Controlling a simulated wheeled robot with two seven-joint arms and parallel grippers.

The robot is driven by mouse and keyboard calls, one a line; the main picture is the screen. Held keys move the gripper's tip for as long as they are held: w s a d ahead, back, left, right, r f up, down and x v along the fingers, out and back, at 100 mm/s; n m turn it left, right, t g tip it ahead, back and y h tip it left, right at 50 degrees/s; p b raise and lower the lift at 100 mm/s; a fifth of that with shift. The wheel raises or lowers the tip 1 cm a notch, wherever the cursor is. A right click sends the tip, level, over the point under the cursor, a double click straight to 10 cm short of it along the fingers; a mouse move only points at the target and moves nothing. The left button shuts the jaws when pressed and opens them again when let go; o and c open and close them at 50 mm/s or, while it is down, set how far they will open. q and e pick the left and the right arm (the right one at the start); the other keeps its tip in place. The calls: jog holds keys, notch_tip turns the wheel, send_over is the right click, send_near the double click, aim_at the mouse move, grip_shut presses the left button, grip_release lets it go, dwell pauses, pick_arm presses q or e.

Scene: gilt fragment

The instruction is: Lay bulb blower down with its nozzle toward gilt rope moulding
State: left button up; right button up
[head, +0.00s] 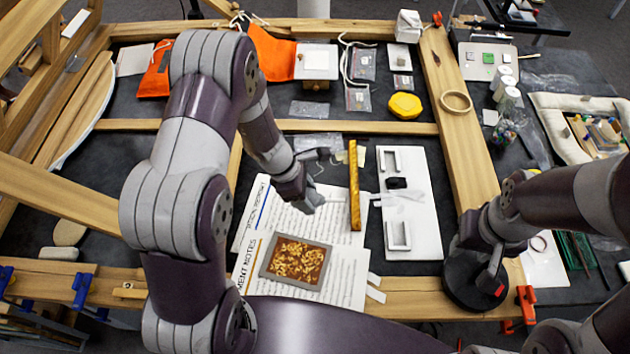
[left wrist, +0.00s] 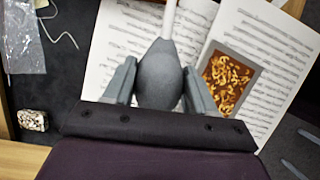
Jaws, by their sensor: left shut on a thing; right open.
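My left gripper (head: 311,186) is shut on the grey bulb blower (left wrist: 160,78), which shows clearly in the left wrist view between the two fingers. Its pale nozzle points to the top of that view, over the printed sheets, and its tip is cut off. In the head view the blower is mostly hidden by the gripper; I cannot tell whether it touches the sheets. The gilt rope moulding (head: 354,187) stands out as a gold bar just right of the left gripper. My right gripper (head: 492,278) is open over a round black base (head: 462,283) at the lower right.
A framed panel with gold flakes (head: 296,262) lies on the printed sheets (head: 255,215). A white board (head: 412,165) with fittings lies right of the moulding. Wooden beams (head: 465,140) frame the dark work surface.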

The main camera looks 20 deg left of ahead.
pick_arm(q)
jog(key=w+d+b, duration=0.2)
jog(key=w+b, duration=0.4)
jog(key=w, duration=0.3)
jog(key=shift+w+d+r+b, duration=0.2)
jog(key=shift+w+r+b, duration=0.15)
jog(key=shift+r, duration=0.05)
jog(key=a+f, duration=0.2)
jog(key=a, duration=0.1)
jog(key=w+a+f+p, duration=0.1)
jog(key=a+f, duration=0.1)
jog(key=a, duration=0.2)
jog(key=a+f+p, duration=0.1)
jog(key=a+f, duration=0.1)
jog(key=a, duration=0.2)
jog(key=shift+w+a+f, duration=0.1)
jog(key=shift+w+f, duration=0.1)
jog(key=shift+f, duration=0.2)
jog(key=f+p, duration=0.1)
jog(key=f, duration=0.2)
jog(key=shift+s+f+p, duration=0.2)
jog(key=shift+f+p, duration=0.05)
jog(key=shift+p, duration=0.1)
jog(key=shift+w+a+f, duration=0.1)
jog(key=shift+w+f, duration=0.05)
jog(key=shift+f, duration=0.25)
jog(key=o, duration=1.2)
